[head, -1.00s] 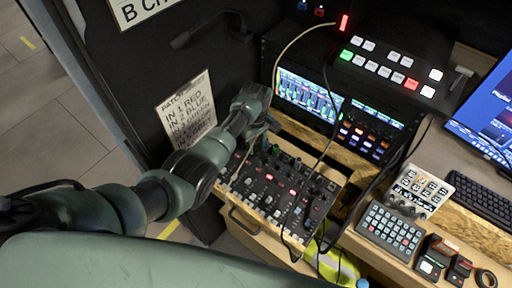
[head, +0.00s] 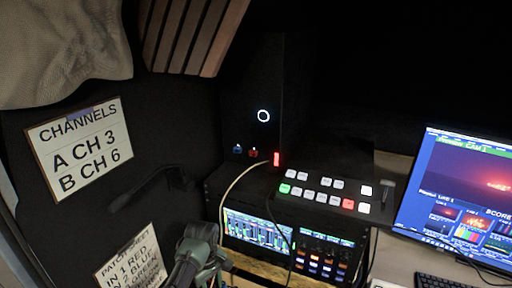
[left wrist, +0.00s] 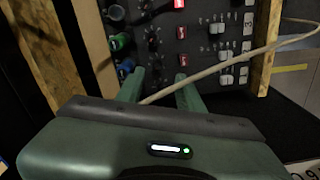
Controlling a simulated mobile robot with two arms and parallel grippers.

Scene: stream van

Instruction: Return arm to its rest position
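My left arm comes up at the bottom of the head view, and only its dark green wrist end and left gripper (head: 216,263) show there. In the left wrist view the two green fingers of my left gripper (left wrist: 160,93) stand apart, over the edge of a black mixer panel (left wrist: 200,45) with knobs and buttons. A pale cable (left wrist: 225,65) runs across the panel to the space between the fingers. I cannot tell if it touches them. No object is seen clamped. My right arm and gripper are not in view.
A switcher (head: 325,191) with lit buttons sits above a rack with a lit screen (head: 257,229). A pale cable (head: 236,185) hangs in front of the rack. A monitor (head: 462,195) stands right. A channels sign (head: 80,148) and a patch sign (head: 131,259) are on the left wall.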

